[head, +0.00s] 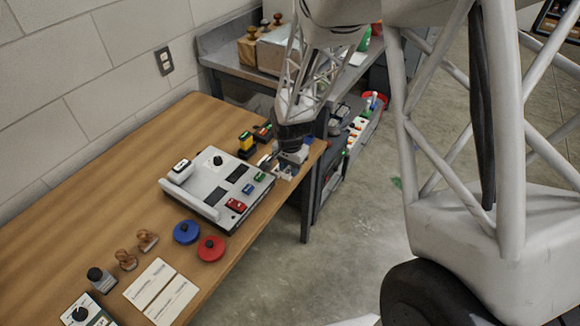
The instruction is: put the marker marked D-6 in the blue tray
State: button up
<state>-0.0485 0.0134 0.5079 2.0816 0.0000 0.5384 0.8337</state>
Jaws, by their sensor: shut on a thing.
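My gripper (285,160) is at the far right end of the wooden table, just past the grey panel box. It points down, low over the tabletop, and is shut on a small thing. The thing is mostly hidden by the fingers and too small to identify. No label reading D-6 can be read in this view. Small white and blue shapes show around the fingertips; I cannot tell whether one is the blue tray.
The grey panel box (205,190) with small coloured blocks stands left of my gripper. A yellow-and-black item (246,143) is close behind. A blue round item (187,232) and a red one (211,248) sit in front. The table's left part (95,185) is clear.

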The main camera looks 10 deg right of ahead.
jog(key=shift+w+d, duration=0.1)
jog(key=shift+w+d+r, duration=0.1)
jog(key=shift+w+d, duration=0.6)
jog(key=shift+d, duration=0.25)
jog(key=shift+w+d+r, duration=0.15)
jog(key=shift+w+d, duration=0.55)
jog(key=shift+d, duration=0.3)
jog(key=shift+w+d+r, duration=0.1)
jog(key=shift+w+d, duration=0.6)
jog(key=shift+d, duration=0.25)
jog(key=shift+w, duration=0.1)
jog(key=w, duration=0.5)
jog(key=w+f, duration=0.1)
jog(key=w, duration=0.9)
jog(key=shift+w+d+f, duration=0.25)
jog(key=shift+w+d, duration=0.15)
jog(key=shift+f, duration=0.1)
jog(key=shift+f, duration=1.65)
jog(key=shift+f, duration=0.15)
